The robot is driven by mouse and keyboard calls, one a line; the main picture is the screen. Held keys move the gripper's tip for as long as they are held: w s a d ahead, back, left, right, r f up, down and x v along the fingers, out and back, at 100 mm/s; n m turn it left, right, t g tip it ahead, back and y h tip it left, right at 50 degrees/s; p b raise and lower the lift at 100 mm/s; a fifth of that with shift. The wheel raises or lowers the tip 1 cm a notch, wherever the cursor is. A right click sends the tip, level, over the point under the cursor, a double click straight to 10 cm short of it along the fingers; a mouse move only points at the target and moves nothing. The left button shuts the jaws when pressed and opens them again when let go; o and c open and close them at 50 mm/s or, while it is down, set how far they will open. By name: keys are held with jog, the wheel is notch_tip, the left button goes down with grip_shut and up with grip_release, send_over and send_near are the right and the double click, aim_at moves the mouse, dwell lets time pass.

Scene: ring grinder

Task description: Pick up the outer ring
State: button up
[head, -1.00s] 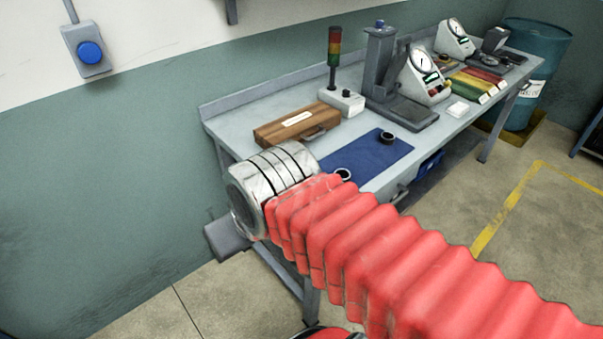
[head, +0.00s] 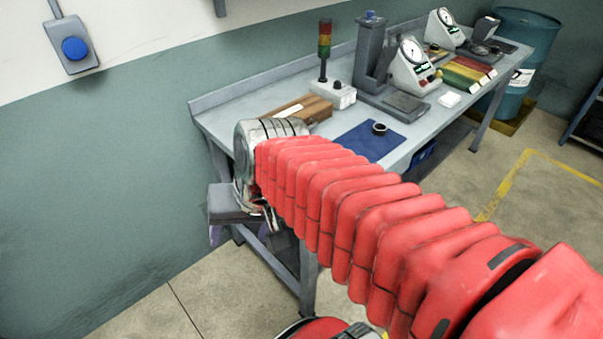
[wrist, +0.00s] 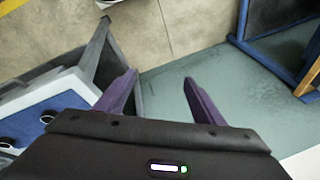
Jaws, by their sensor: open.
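A dark ring (head: 379,129) lies on the blue mat (head: 358,142) on the workbench, clear of my arm in the head view. I cannot tell which is the outer ring. The second ring is hidden behind my red arm in the head view. My gripper (wrist: 163,84) is open and empty, its purple fingers apart. It hangs off the bench's left end, pointing toward the floor and wall, away from the rings.
A wooden case (head: 303,109), a signal light box (head: 330,95), a grey stand (head: 371,55) and dial gauges (head: 413,65) stand on the bench (head: 225,118). The bench leg (wrist: 92,52) is close to my fingers in the wrist view. Open floor lies right of the bench.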

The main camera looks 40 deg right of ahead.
jog(key=w+d+f+m+t+y, duration=0.1)
jog(key=w+d+f+m+y, duration=0.15)
jog(key=d+m, duration=0.5)
jog(key=w+d+f+m+t+y, duration=0.25)
jog(key=d+m, duration=0.35)
jog(key=m, duration=0.3)
jog(key=d+f+m+t+h, duration=0.1)
jog(key=d+m, duration=0.3)
jog(key=d, duration=0.2)
jog(key=s+d+f+m+t+h, duration=0.1)
jog(key=d+m+t, duration=0.1)
jog(key=d+m, duration=0.2)
jog(key=s+d+f+m+t+h, duration=0.1)
jog(key=d+m, duration=0.3)
jog(key=d, duration=0.4)
jog(key=shift+d+f+t+h, duration=0.3)
jog(key=shift+d+t, duration=0.1)
jog(key=shift+t, duration=0.05)
jog(key=x, duration=0.8)
jog(key=shift+a, duration=0.1)
jog(key=shift+w, duration=0.25)
jog(key=shift+w+f, duration=0.1)
